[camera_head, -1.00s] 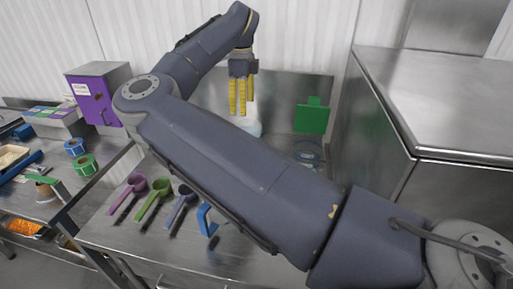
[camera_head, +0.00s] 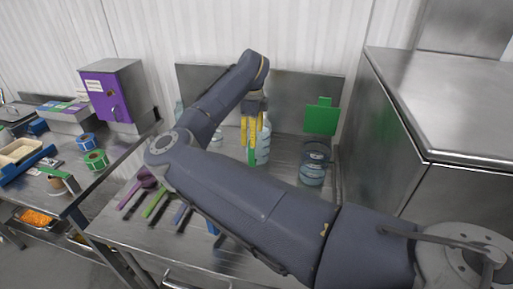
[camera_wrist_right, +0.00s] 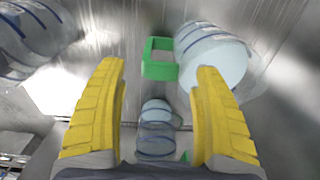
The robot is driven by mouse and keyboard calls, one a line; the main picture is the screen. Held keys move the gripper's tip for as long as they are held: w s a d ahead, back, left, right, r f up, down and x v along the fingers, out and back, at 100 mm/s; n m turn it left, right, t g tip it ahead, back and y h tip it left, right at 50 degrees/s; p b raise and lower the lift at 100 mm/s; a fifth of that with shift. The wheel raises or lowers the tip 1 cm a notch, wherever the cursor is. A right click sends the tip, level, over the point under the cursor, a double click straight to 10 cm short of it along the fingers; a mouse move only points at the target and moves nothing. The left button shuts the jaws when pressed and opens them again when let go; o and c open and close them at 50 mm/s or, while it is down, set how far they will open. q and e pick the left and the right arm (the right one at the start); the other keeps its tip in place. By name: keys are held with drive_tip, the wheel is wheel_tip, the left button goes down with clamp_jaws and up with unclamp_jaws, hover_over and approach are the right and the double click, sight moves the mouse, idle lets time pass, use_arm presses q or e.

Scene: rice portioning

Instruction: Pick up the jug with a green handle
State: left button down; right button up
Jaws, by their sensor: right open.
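The jug with a green handle (camera_head: 263,147) stands on the steel table near the back in the head view, a clear body with its green handle (camera_head: 252,156) at the front left. My right gripper (camera_head: 250,137), with yellow fingers, points down in front of the jug, just above the handle, and covers part of the body. In the right wrist view, the fingers (camera_wrist_right: 160,68) are spread apart and the green handle (camera_wrist_right: 160,44) shows between and beyond their tips. The jug's body (camera_wrist_right: 215,62) lies to the right of the handle. My left gripper is out of view.
Other clear vessels (camera_head: 217,138) stand at the back left. Coloured scoops (camera_head: 155,203) lie at the table's front left. A tall steel cabinet (camera_head: 445,110) bounds the right side.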

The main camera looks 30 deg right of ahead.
drive_tip(key=shift+f, duration=2.3)
clamp_jaws()
